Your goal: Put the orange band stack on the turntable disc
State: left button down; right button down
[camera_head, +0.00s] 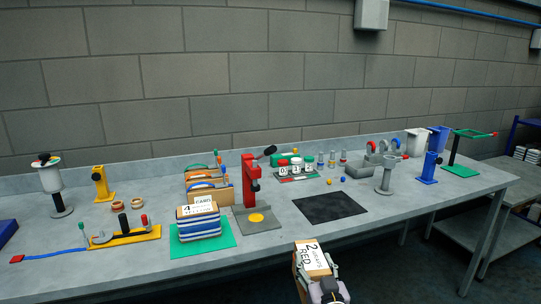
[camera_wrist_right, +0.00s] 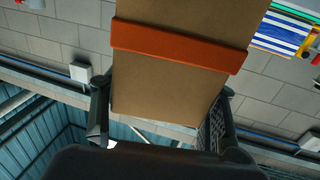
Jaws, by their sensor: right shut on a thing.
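The stack with the orange band (camera_wrist_right: 178,47) is a brown, card-like block with one orange-red band across it. In the head view the held stack (camera_head: 312,259) shows a white label reading "2" and "RED". My right gripper (camera_wrist_right: 160,115) is shut on it, one finger at each side, and holds it off the table's front edge. The gripper also shows in the head view (camera_head: 326,287). I cannot tell surely which item is the turntable disc; a round yellow disc (camera_head: 256,217) lies on a grey plate under a red press. My left gripper is out of view.
A blue-and-white striped stack (camera_head: 199,221) sits on a green mat (camera_head: 222,240) at the front. The red press (camera_head: 250,181) stands beside it. A black square mat (camera_head: 329,207) is bare. A grey pedestal (camera_head: 385,179) stands right of it. The front right table top is clear.

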jog(key=s+d+h, duration=0.1)
jog(key=s+d, duration=0.3)
jog(key=s, duration=1)
jog(key=s+d+f+m+h, duration=0.1)
jog(key=s+d, duration=0.3)
jog(key=s, duration=1)
jog(key=shift+s, duration=0.4)
